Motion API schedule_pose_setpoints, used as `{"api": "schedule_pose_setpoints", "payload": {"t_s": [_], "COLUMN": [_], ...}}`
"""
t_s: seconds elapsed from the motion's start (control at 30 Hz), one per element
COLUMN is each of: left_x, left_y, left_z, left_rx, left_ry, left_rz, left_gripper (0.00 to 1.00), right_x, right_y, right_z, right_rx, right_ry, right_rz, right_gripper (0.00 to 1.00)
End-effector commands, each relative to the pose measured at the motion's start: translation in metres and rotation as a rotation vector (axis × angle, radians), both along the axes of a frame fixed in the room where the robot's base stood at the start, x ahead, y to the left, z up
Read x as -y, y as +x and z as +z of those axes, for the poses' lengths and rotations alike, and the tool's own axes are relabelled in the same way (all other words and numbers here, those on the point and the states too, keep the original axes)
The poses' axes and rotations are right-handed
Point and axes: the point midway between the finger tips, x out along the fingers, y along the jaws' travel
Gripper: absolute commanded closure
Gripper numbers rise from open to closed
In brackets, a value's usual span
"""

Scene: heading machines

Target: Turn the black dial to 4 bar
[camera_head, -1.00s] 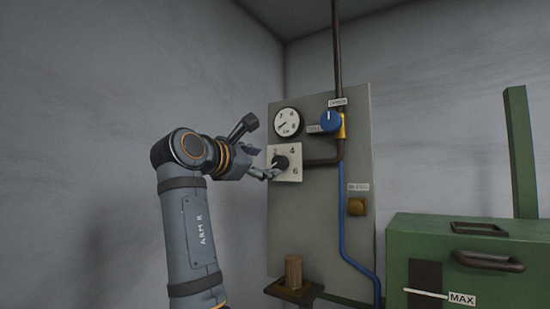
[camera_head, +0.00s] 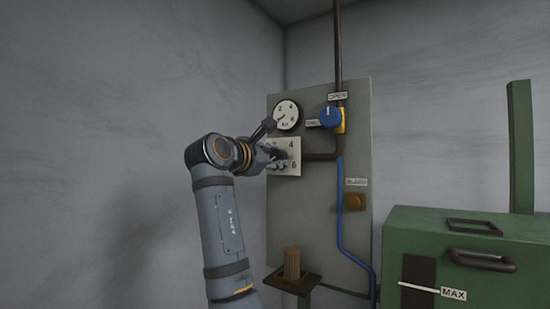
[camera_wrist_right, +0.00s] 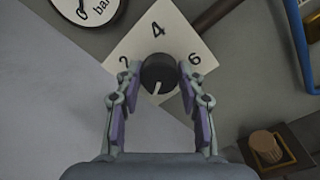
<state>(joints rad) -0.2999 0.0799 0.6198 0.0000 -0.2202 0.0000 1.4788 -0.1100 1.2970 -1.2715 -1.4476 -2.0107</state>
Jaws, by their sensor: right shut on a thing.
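The round black dial (camera_wrist_right: 157,68) sits on a white plate (camera_wrist_right: 125,53) marked 2, 4 and 6, seen turned cornerwise in the right wrist view. A pale line on the dial points toward the bottom of that view, away from the 4. My right gripper (camera_wrist_right: 159,77) is shut on the dial, one finger on each side. In the head view the right gripper (camera_head: 280,160) reaches the plate (camera_head: 294,146), and its hand largely hides the dial. A round white gauge (camera_head: 288,112) is above, partly covered by my wrist. My left gripper is not in view.
A blue knob (camera_head: 331,117) sits upper right of the plate, with a brown pipe (camera_head: 337,50) and blue hose (camera_head: 341,205). A brass knob (camera_head: 355,202) is lower right. A small shelf (camera_head: 280,285) holds a wooden cylinder (camera_head: 291,263). A green cabinet (camera_head: 395,245) stands right.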

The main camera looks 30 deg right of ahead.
Motion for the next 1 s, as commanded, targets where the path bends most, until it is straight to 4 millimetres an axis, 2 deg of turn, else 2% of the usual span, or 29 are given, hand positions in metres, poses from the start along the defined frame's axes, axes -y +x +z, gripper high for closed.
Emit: {"api": "schedule_pose_setpoints", "payload": {"t_s": [0.03,0.07,0.47,1.0], "left_x": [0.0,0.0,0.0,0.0], "left_y": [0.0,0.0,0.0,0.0], "left_z": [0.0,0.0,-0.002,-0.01], "left_rx": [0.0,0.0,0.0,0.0], "left_ry": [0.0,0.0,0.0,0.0], "left_rz": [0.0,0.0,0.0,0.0], "left_gripper": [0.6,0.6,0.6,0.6], "right_x": [0.0,0.0,0.0,0.0], "right_y": [0.0,0.0,0.0,0.0], "right_z": [0.0,0.0,-0.002,-0.002], "right_rx": [-0.001,-0.001,0.076,0.511], "right_ry": [0.0,0.0,0.033,0.213], "right_rz": [-0.001,-0.001,-0.001,-0.002], "right_gripper": [0.89,0.93,0.93,0.93]}}
